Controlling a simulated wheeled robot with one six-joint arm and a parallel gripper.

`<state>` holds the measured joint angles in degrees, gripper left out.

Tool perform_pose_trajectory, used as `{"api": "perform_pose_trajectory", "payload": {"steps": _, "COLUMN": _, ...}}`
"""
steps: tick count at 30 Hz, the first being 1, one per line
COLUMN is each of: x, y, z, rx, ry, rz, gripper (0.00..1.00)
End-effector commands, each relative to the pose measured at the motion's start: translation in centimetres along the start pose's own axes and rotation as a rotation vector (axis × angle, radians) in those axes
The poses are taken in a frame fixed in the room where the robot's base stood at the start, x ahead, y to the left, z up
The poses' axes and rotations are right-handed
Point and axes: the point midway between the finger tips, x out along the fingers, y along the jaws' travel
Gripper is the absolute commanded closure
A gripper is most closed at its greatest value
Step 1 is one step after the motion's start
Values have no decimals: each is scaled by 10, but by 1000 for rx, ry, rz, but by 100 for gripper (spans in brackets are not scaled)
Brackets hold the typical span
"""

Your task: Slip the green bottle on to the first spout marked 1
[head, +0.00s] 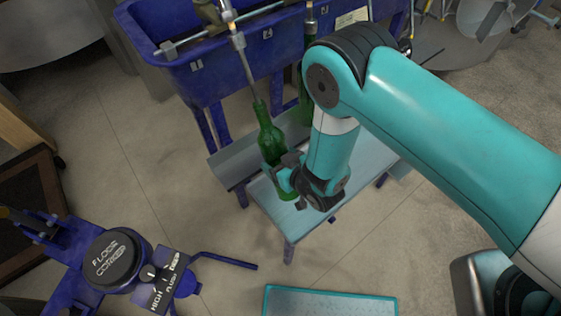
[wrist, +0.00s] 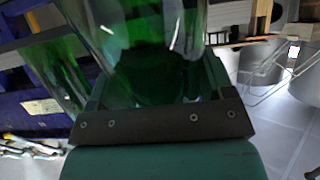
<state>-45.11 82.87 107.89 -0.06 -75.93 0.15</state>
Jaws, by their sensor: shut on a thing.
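The green bottle (head: 268,137) is held by my gripper (head: 287,178), which is shut around its lower body. The bottle stands nearly upright, slightly tilted, over the bench. In the wrist view the bottle (wrist: 140,40) fills the space in front of the gripper (wrist: 160,110). A thin metal spout (head: 243,60) slants down from the blue trough (head: 225,75), and its lower end meets the bottle's mouth. I cannot tell whether the tip is inside the neck. A small tag (head: 196,65), apparently reading 1, is on the trough's front left.
A second green bottle (head: 305,97) stands behind, below another spout (head: 310,18). A light bench (head: 272,212) lies under the held bottle. A blue corker (head: 115,260) is at the lower left, and a teal-edged tray (head: 330,302) at the bottom. Bare floor lies left of the bench.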

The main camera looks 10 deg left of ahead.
Motion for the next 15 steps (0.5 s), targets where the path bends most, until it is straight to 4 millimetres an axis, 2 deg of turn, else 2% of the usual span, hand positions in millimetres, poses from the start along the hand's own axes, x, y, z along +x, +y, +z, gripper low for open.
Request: {"api": "perform_pose_trajectory", "payload": {"steps": 15, "x": 0, "y": 0, "z": -32, "rx": -1, "ry": 2, "rz": 1, "gripper": 70}}
